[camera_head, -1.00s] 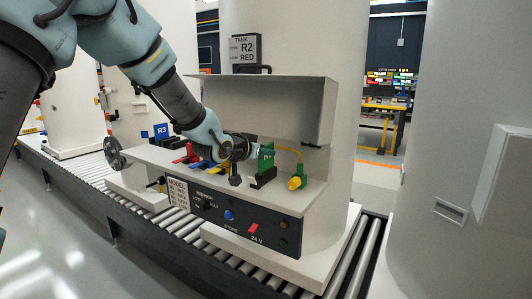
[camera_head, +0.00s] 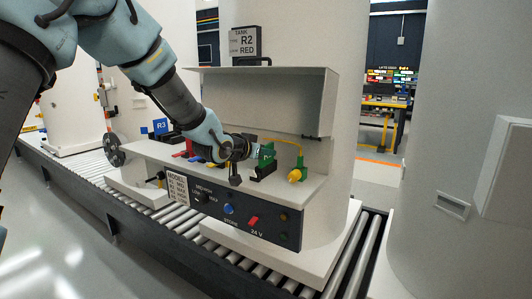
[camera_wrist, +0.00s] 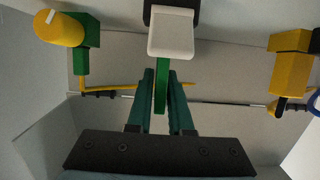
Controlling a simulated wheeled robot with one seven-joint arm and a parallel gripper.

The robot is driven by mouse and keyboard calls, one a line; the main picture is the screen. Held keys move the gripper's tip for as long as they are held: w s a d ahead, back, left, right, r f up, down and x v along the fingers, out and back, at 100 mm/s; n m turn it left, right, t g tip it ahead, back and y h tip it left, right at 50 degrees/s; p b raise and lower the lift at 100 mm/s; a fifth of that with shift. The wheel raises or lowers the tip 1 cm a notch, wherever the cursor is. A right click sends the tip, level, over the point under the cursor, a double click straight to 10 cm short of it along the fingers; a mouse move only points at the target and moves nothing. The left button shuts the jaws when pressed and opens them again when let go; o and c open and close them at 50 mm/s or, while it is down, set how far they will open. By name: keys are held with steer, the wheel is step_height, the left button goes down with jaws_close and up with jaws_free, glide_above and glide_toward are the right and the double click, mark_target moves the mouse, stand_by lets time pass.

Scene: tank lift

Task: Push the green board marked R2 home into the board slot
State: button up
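The green board (camera_head: 266,155) stands upright at the black slot holder (camera_head: 263,174) on the white shelf of the control box. Its marking is not readable. My gripper (camera_head: 247,150) reaches it from the left in the head view. In the wrist view, the board (camera_wrist: 160,92) shows edge-on as a green strip between my two dark green fingers (camera_wrist: 162,100), which lie close along both sides. A white block (camera_wrist: 172,34) covers its upper part, with a dark block behind. How deep the board sits is hard to tell.
A green and yellow connector (camera_head: 299,173) with a yellow cable stands right of the board; it also shows in the wrist view (camera_wrist: 70,38). The raised cover (camera_head: 270,95) hangs behind. Red and blue parts (camera_head: 190,155) stand left. The panel (camera_head: 230,210) is in front.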

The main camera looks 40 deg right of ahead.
steer(key=o, duration=0.4)
steer(key=b+v, duration=0.2)
steer(key=v, duration=0.8)
steer(key=shift+a+r, duration=0.15)
steer(key=shift+a, duration=0.2)
steer(key=w+a+f+n+t+y, duration=0.1)
steer(key=w+a+f+n+y, duration=0.25)
steer(key=a, duration=0.65)
steer(key=w+a+f+n+t+y, duration=0.1)
steer(key=w+a+f+n+y, duration=0.2)
steer(key=a, duration=0.7)
steer(key=w+a+f+n+t+y, duration=0.1)
steer(key=w+a+f+y, duration=0.3)
steer(key=a, duration=0.6)
steer(key=s+a+f+n+g+y, duration=0.1)
steer(key=s+a+f+n+g, duration=0.1)
steer(key=s+a, duration=0.3)
steer(key=s+a+f+n+g+y, duration=0.2)
steer(key=s+a+n+g, duration=0.1)
steer(key=a, duration=1.1)
steer(key=s+n, duration=0.1)
steer(key=s, duration=0.1)
steer(key=shift+s+f, duration=0.3)
steer(key=shift+f, duration=0.1)
